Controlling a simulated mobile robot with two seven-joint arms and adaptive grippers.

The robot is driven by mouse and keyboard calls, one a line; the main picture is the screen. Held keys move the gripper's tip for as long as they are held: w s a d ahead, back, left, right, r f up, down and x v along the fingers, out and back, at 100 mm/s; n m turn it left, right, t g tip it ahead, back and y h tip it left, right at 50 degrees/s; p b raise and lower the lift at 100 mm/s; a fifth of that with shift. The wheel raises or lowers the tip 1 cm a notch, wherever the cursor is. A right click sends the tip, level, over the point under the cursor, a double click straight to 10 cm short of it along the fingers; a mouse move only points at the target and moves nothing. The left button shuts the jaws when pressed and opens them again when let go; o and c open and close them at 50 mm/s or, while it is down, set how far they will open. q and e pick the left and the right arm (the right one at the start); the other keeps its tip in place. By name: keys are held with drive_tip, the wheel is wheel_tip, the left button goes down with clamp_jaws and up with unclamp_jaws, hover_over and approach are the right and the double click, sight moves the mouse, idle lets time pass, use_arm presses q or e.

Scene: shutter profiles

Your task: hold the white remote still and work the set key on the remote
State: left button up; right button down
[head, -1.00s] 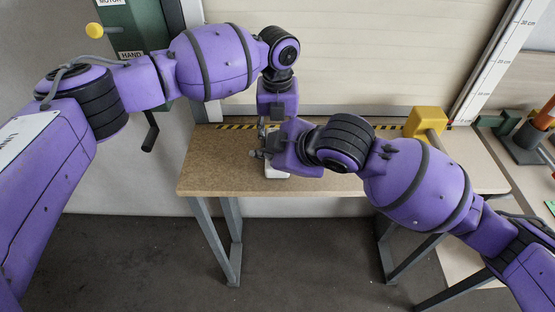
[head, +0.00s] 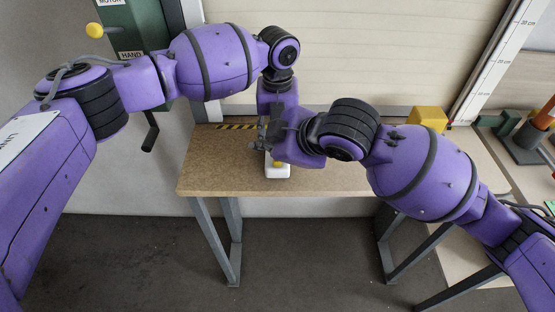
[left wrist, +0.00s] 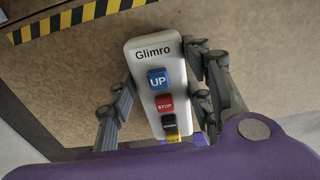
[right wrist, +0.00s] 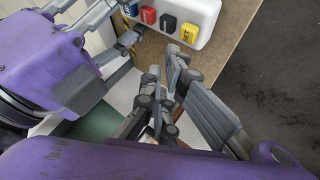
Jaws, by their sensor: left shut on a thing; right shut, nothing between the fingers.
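The white remote (left wrist: 152,50) lies on the brown bench, with blue UP, red STOP and black keys and a yellow set key (right wrist: 187,33) in a row. My left gripper (left wrist: 163,68) is shut on the remote's two long sides. My right gripper (right wrist: 163,68) is shut and empty, its fingertips apart from the set key in the right wrist view. I cannot tell whether the key is pressed in.
The bench (head: 215,165) has free room left of the remote, and its front edge is close. Black-and-yellow tape (left wrist: 80,14) runs along the back. A yellow block (head: 427,117) stands behind my right arm. A green box with a crank (head: 150,132) hangs at the left.

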wheel_tip(320, 180, up, 4)
drive_tip(key=shift+r, duration=0.1)
idle(0.8)
use_arm(q)
drive_tip(key=o, duration=1.4)
drive_tip(key=shift+c, duration=0.2)
drive_tip(key=shift+r+p, duration=1.2)
drive_tip(key=shift+r, duration=2.35)
use_arm(e)
wheel_tip(320, 180, up, 6)
drive_tip(key=shift+t, duration=0.4)
use_arm(q)
drive_tip(key=shift+f, duration=0.15)
